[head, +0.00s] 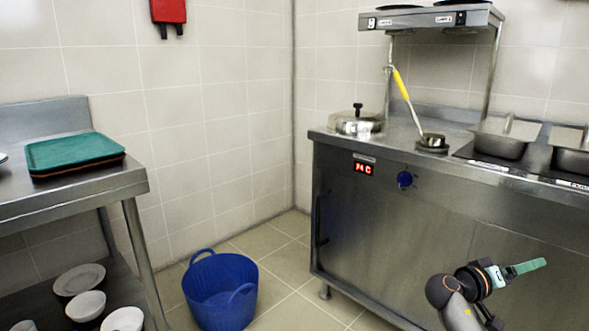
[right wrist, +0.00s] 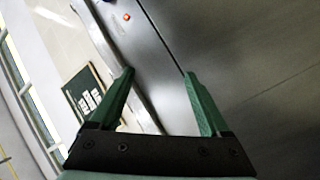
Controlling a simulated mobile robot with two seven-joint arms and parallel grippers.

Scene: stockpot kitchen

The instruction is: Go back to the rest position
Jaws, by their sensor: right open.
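My right gripper (head: 527,267) shows at the lower right of the head view, in front of the steel counter's front panel. In the right wrist view its two green fingers (right wrist: 160,98) stand apart with nothing between them. My left gripper is not in the head view. The steel serving counter (head: 400,225) has a red temperature display and a blue knob on its front.
A lidded pot (head: 355,123), a yellow-handled ladle (head: 403,92) and metal pans (head: 503,140) are on the counter. A blue tub (head: 220,292) stands on the floor. At left, a steel table (head: 75,195) holds green trays (head: 72,150), with bowls below.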

